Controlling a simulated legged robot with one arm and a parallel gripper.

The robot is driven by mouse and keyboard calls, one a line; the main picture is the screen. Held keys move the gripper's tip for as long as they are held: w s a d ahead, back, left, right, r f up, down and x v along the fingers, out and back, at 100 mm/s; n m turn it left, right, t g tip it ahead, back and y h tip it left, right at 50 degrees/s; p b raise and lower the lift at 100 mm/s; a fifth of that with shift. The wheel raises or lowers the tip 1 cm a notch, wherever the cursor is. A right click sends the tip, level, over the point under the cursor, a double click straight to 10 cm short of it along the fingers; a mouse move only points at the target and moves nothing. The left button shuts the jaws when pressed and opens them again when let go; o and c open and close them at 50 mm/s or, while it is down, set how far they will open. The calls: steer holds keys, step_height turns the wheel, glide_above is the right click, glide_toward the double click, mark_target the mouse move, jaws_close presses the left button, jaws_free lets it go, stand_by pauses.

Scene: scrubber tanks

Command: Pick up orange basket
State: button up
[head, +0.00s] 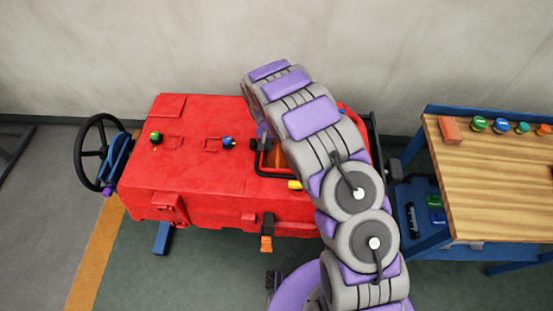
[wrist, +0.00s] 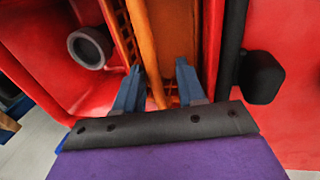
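The orange basket (wrist: 168,35) sits in an opening of the red scrubber tank (head: 195,165). In the wrist view it shows close up, with a slatted side and a long orange bar. In the head view only a small orange part (head: 279,158) shows beside my arm. My gripper (wrist: 158,65) is open, its two blue fingers apart, with orange parts of the basket showing between and beyond them. I cannot tell whether the fingers touch it. In the head view my arm hides the gripper.
A black bar with a black block (wrist: 262,78) lies right of the basket in the wrist view. A grey round port (wrist: 90,48) is at left. A steering wheel (head: 98,152) is left of the tank. A wooden-topped workbench (head: 490,185) stands at right.

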steer(key=shift+d+f, duration=0.3)
steer(key=shift+f, duration=0.3)
steer(key=shift+d, duration=0.25)
steer(key=shift+s+a, duration=0.1)
steer(key=shift+a, duration=0.2)
steer(key=c, duration=0.5)
steer(key=shift+d, duration=0.1)
jaws_close()
